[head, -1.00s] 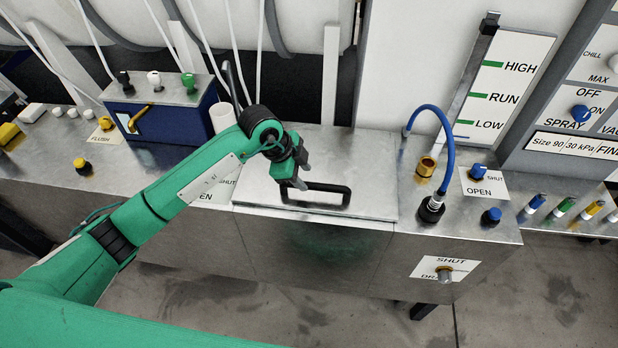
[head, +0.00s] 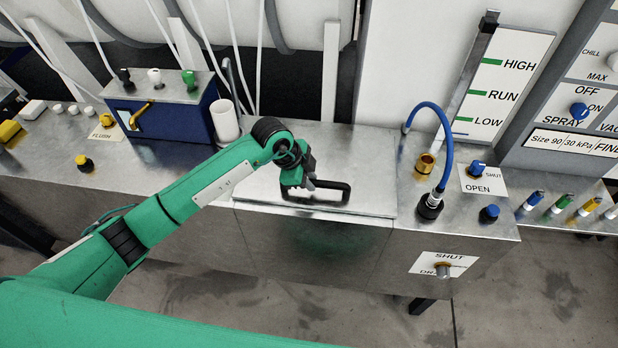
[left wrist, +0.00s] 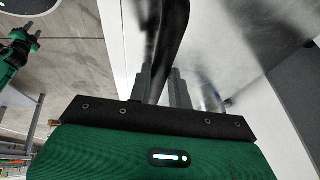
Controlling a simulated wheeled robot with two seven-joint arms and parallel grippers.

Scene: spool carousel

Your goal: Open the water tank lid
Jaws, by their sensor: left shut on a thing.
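The water tank lid (head: 360,165) is a flat metal plate on the metal bench. It lies down flat, with a black bar handle (head: 345,193) near its front edge. My left gripper (head: 300,187) is at the left end of the handle, its fingers shut on it. In the left wrist view the dark handle (left wrist: 170,35) runs between the two grey fingers of the left gripper (left wrist: 160,88). My green arm covers the lid's left part in the head view. A green part with grey fingers, likely my right gripper (left wrist: 22,32), shows small at the left wrist view's edge.
A blue box (head: 165,112) with knobs and a white cup (head: 224,122) stand left of the lid. A blue hose (head: 446,150), a brass fitting (head: 424,166) and a blue valve knob (head: 478,168) stand to the right. White tubes hang behind.

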